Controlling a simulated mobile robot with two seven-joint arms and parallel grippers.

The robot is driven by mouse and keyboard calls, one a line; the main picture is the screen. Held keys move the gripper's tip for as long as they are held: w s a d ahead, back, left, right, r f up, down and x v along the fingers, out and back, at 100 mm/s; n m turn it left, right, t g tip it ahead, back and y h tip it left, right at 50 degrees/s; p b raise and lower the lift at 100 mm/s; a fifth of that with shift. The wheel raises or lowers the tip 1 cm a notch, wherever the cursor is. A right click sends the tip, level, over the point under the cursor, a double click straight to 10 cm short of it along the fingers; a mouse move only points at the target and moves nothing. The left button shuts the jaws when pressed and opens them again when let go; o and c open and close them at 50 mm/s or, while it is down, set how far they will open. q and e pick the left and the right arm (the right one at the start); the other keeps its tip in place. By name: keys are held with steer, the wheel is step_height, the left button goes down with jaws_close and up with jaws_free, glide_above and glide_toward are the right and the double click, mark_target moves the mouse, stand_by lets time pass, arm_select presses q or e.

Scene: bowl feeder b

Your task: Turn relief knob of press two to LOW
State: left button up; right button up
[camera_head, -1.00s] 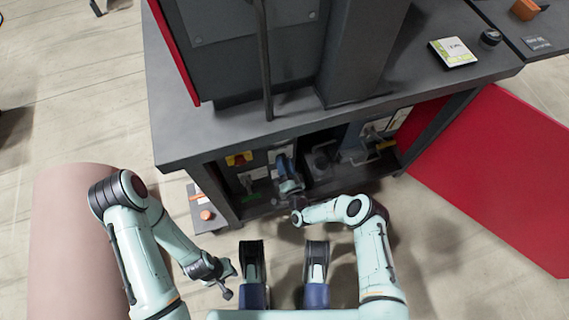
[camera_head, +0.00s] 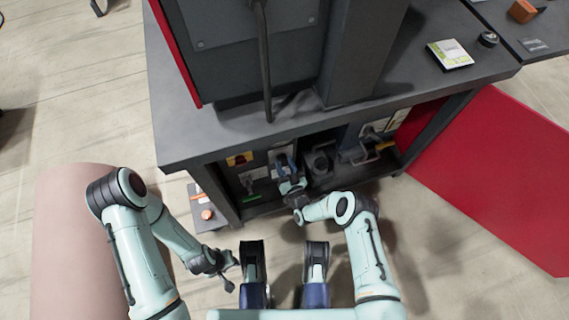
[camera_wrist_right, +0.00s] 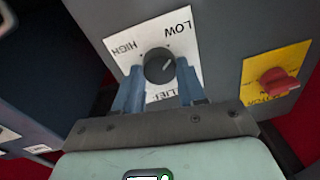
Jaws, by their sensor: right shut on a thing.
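The relief knob (camera_wrist_right: 160,67) is a dark round knob on a white plate (camera_wrist_right: 186,48) marked HIGH, LOW and RELIEF. Its pale mark points up and right in the right wrist view, toward the LOW side. My right gripper (camera_wrist_right: 160,88) has its blue fingers on either side of the knob and is shut on it. The plate's lower part is partly hidden by the fingers. In the head view my right gripper (camera_head: 287,168) reaches under the bench to the panel. My left gripper (camera_head: 229,278) hangs low at the left, its jaws unclear.
A red switch on a yellow plate (camera_wrist_right: 277,82) sits right of the knob in the wrist view. The dark bench top (camera_head: 200,137) overhangs the panel. A red panel (camera_head: 500,180) stands at the right. A box with an orange button (camera_head: 207,214) is left of the opening.

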steer(key=shift+w+a+r, duration=0.1)
stand_by(0.4)
steer(key=o, duration=1.1)
steer(key=shift+c, duration=0.2)
